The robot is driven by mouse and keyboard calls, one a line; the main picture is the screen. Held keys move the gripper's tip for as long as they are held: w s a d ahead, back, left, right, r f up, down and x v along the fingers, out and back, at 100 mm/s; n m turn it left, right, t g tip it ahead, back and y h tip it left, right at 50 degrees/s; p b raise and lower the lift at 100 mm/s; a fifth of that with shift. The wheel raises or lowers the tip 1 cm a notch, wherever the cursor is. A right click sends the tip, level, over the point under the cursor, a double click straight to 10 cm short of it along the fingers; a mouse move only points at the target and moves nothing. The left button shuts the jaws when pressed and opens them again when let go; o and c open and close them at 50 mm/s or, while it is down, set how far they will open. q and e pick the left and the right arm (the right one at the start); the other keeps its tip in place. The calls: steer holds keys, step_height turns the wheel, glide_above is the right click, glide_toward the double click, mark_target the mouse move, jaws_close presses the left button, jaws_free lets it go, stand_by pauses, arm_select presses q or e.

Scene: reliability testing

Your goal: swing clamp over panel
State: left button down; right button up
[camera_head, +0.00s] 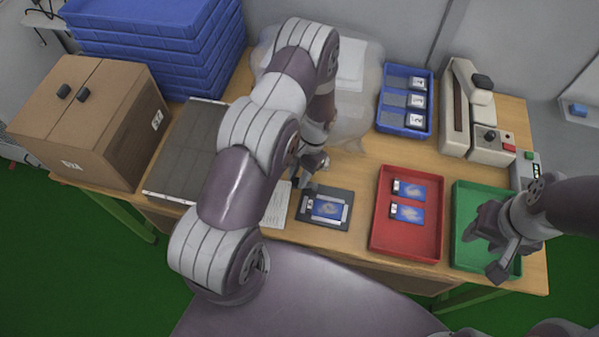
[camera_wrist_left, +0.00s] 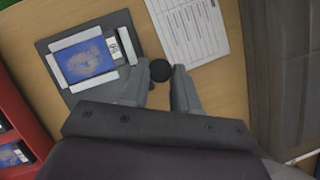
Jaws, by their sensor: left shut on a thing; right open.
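The panel, a small module with a blue face and a white label end, lies flat in a dark fixture plate (camera_head: 345,197) with light rails around it. The panel (camera_head: 327,209) also shows in the left wrist view (camera_wrist_left: 88,61). The clamp's round black knob (camera_wrist_left: 161,70) is at the fixture's label-end side. My left gripper (camera_wrist_left: 160,88) is shut on this knob, one finger on each side. In the head view my left gripper (camera_head: 311,173) is partly hidden by its wrist. My right gripper (camera_head: 484,249) is open and empty over the green tray.
A printed sheet (camera_wrist_left: 190,30) lies beside the fixture. A red tray (camera_head: 377,232) with two modules and the green tray (camera_head: 463,205) stand to the right. A blue bin (camera_head: 405,132), a grey device (camera_head: 455,105), a cardboard box (camera_head: 95,125) and stacked blue crates (camera_head: 160,45) stand around.

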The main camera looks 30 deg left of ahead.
arm_select(q)
steer(key=n, duration=0.2)
steer(key=s+n+h, duration=0.1)
steer(key=shift+s+d+n+h+b, duration=0.1)
steer(key=shift+d+n+h+b, duration=0.2)
steer(key=shift+d+n, duration=0.1)
steer(key=n, duration=0.1)
steer(key=s+d+n+h, duration=0.1)
steer(key=n, duration=0.2)
steer(key=d+n+h, duration=0.1)
steer(key=n+t+b, duration=0.1)
steer(key=n, duration=0.1)
steer(key=shift+s+d+h, duration=0.25)
steer(key=shift+h, duration=0.05)
steer(key=shift+d+n+t+h+b, duration=0.25)
steer(key=shift+d+n, duration=0.1)
steer(key=shift+n, duration=0.5)
steer(key=shift+d+n+t+h+b, duration=0.25)
steer(key=shift+d+n, duration=0.1)
steer(key=shift+n, duration=0.5)
steer(key=c, duration=0.9)
jaws_free()
steer(key=shift+d, duration=0.1)
steer(key=shift+o, duration=0.2)
steer(key=b+v, duration=0.1)
steer(key=v, duration=1.1)
steer(key=shift+r, duration=0.35)
